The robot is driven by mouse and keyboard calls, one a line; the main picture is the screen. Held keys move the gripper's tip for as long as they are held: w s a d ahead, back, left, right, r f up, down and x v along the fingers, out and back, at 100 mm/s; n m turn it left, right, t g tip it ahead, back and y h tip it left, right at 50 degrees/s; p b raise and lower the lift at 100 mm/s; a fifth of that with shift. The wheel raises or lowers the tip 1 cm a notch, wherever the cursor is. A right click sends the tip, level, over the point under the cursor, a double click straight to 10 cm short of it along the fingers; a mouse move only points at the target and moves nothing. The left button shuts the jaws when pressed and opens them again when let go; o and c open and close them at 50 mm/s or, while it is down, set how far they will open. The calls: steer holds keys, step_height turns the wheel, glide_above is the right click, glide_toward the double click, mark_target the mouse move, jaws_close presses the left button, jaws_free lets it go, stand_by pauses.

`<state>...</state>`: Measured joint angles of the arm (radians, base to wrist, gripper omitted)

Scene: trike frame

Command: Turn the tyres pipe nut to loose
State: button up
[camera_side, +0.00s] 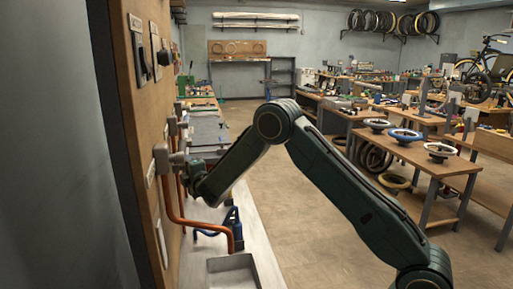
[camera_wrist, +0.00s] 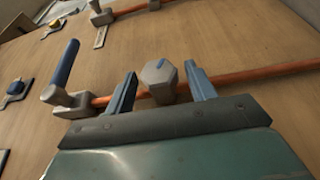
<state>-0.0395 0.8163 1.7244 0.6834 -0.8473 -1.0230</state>
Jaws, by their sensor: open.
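In the wrist view my gripper (camera_wrist: 160,69) is open, with one blue finger on each side of the nut. Small gaps show between the fingers and the nut. In the side view my gripper (camera_side: 180,160) is at the board, and the nut cannot be made out clearly there. No label naming this nut as the tyres one is readable.
A valve with a blue lever (camera_wrist: 66,62) stands left of the nut, close to my left finger. Another fitting (camera_wrist: 100,14) sits on an upper pipe. The board (camera_side: 150,100) carries switches.

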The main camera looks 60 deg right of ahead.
steer(key=shift+x, duration=1.35)
steer(key=c, duration=1)
steer(key=shift+t, duration=0.6)
steer(key=shift+r+n+t+h, duration=0.1)
steer(key=shift+n+t+h, duration=0.4)
steer(key=shift+n+t, duration=0.1)
steer(key=shift+r+n+t, duration=0.2)
steer(key=shift+n+t, duration=0.6)
steer(key=shift+t, duration=0.6)
steer(key=shift+s+t, duration=0.1)
steer(key=shift+t, duration=0.2)
